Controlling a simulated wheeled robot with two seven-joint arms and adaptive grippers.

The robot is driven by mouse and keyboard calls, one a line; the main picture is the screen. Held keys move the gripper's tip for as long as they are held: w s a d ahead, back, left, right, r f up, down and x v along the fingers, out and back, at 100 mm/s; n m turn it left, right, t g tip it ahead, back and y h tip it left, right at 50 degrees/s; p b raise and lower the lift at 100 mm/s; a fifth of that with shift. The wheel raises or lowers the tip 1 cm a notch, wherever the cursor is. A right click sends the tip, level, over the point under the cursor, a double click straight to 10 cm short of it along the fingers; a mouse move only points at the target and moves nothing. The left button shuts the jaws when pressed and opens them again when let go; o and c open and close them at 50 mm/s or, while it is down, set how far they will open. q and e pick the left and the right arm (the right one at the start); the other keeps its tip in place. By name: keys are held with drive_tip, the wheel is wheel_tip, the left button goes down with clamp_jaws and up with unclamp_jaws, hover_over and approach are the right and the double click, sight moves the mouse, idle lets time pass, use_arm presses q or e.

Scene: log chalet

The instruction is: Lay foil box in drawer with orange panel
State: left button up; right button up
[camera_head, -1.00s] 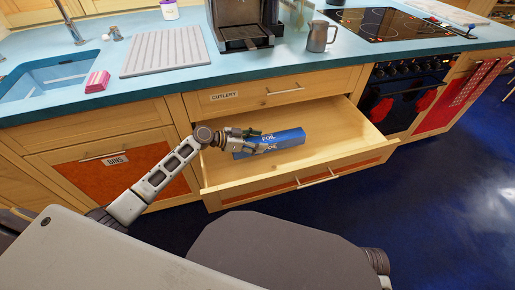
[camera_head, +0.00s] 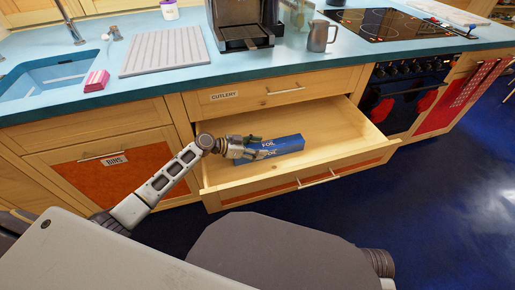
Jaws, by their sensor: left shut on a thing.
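The blue foil box (camera_head: 281,146) is in the open drawer (camera_head: 335,169), over its left half. The drawer has an orange front panel and sits below the drawer labelled cutlery. My left gripper (camera_head: 254,148) reaches in from the left and is shut on the box's left end. The box lies lengthwise across the drawer, and I cannot tell whether it touches the drawer floor. The gripper hides the box's left end. My right gripper is not in view.
The shut cutlery drawer (camera_head: 236,98) and the blue worktop (camera_head: 160,86) are above. An orange-panelled bins door (camera_head: 145,172) is at the left, and an oven (camera_head: 402,101) is at the right. The drawer's right half is empty.

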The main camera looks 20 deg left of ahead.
use_arm(q)
drive_tip(key=o, duration=1.2)
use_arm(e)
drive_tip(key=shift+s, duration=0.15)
use_arm(q)
drive_tip(key=shift+o, duration=0.2)
drive_tip(key=shift+r, duration=0.1)
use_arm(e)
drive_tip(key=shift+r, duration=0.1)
use_arm(q)
drive_tip(key=shift+s+a+r, duration=0.1)
drive_tip(key=shift+s+a, duration=0.15)
drive_tip(key=shift+a, duration=0.15)
drive_tip(key=p+v, duration=0.1)
drive_tip(key=v, duration=0.4)
drive_tip(key=shift+s+a+r, duration=0.1)
drive_tip(key=shift+s+a, duration=0.05)
drive_tip(key=shift+s, duration=0.05)
drive_tip(key=shift+s+a+r, duration=0.25)
drive_tip(key=shift+a, duration=0.15)
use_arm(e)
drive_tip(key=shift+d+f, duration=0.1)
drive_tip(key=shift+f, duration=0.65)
